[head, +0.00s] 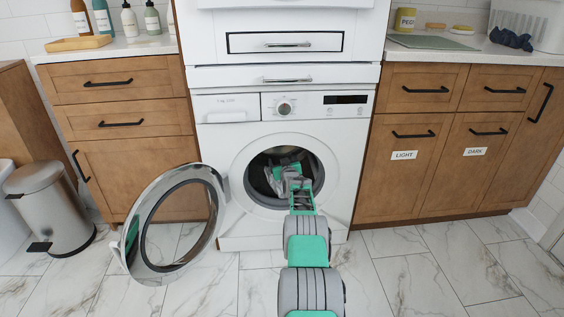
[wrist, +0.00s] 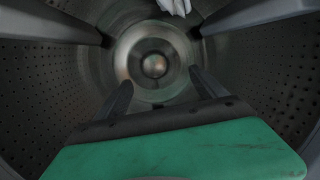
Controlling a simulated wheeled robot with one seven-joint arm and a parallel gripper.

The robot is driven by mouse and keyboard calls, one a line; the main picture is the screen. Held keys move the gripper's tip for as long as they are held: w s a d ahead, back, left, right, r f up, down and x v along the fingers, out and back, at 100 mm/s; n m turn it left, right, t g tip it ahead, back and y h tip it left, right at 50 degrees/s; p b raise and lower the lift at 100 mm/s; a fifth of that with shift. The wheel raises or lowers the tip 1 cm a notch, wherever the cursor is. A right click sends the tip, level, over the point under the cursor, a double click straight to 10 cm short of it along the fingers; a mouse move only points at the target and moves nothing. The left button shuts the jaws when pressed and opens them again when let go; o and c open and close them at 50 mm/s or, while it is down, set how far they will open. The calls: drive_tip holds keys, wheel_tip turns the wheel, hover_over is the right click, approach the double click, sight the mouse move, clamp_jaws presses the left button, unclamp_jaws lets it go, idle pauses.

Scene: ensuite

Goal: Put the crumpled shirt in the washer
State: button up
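The white washer (head: 214,140) stands in the middle of the head view. Its round door (head: 137,228) is swung wide open to the left. My arm reaches through the opening, and my gripper is inside the metal drum (wrist: 60,85). In the wrist view my gripper (wrist: 162,88) has its two fingers apart with nothing between them. A piece of pale crumpled cloth (wrist: 174,5) shows at the top edge of the wrist view, beyond the fingers and apart from them. It may be the shirt; most of it is out of frame.
A dark blue crumpled cloth (head: 511,38) lies on the right counter beside a white basket (head: 540,22). Wooden cabinets flank the washer; the right doors are labelled LIGHT (head: 404,155) and DARK (head: 475,152). A metal bin (head: 50,205) stands left. The right floor is clear.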

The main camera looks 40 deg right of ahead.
drive_tip(key=shift+o, duration=0.4)
drive_tip(key=a+f+p+v, duration=0.1)
drive_tip(key=f+p+v, duration=0.2)
drive_tip(key=p+v, duration=0.9)
drive_tip(key=v, duration=1.1)
drive_tip(key=shift+a, duration=0.45)
drive_tip(key=shift+s, duration=0.1)
